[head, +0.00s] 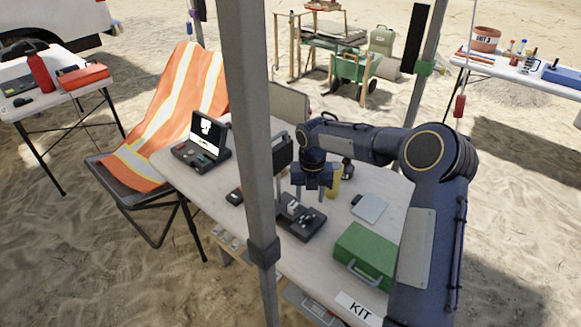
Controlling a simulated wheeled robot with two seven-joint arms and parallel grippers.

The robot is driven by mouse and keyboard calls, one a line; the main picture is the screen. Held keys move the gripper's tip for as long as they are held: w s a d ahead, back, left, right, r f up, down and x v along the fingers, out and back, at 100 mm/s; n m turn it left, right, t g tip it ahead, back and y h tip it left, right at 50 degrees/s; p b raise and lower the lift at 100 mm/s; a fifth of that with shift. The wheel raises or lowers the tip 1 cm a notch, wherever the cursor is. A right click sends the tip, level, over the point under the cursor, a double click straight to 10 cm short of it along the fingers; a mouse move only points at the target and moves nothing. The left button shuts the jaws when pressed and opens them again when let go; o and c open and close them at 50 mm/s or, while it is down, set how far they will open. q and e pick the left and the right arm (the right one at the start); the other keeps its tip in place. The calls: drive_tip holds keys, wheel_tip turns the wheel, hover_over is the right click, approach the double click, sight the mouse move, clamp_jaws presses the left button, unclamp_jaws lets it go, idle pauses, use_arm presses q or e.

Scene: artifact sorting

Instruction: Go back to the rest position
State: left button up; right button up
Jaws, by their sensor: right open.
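My right arm comes in from the lower right and bends over the white table (190,170). My right gripper (311,205) points down with its fingers apart, just above a dark open case or tray (303,224) holding small pale pieces. I cannot tell whether the fingertips touch those pieces. Nothing shows between the fingers. My left gripper is not in view.
A grey pole (247,140) stands close in front, hiding part of the table. A green box (364,256), a grey tablet-like item (369,208), a yellow item (333,180) and a dark device with a screen (202,143) lie on the table. A vest-draped chair (165,120) stands left.

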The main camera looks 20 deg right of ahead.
drive_tip(key=shift+r, duration=0.25)
drive_tip(key=s+a+r+m+t+y, duration=0.1)
drive_tip(key=s+r+m, duration=0.6)
drive_tip(key=s+m, duration=0.2)
drive_tip(key=s+r+m+t, duration=0.2)
drive_tip(key=s+r+m, duration=0.4)
drive_tip(key=s+m, duration=0.25)
drive_tip(key=s+a+m+t+y, duration=0.1)
drive_tip(key=s+a+m, duration=0.1)
drive_tip(key=s+m, duration=0.5)
drive_tip(key=s+a+f+m+t+y, duration=0.1)
drive_tip(key=s+a+m, duration=0.2)
drive_tip(key=s+m, duration=0.5)
drive_tip(key=shift+a+f+m+t+y, duration=0.15)
drive_tip(key=shift+f+m+t+y, duration=0.2)
drive_tip(key=shift+m, duration=0.2)
drive_tip(key=shift+s, duration=0.1)
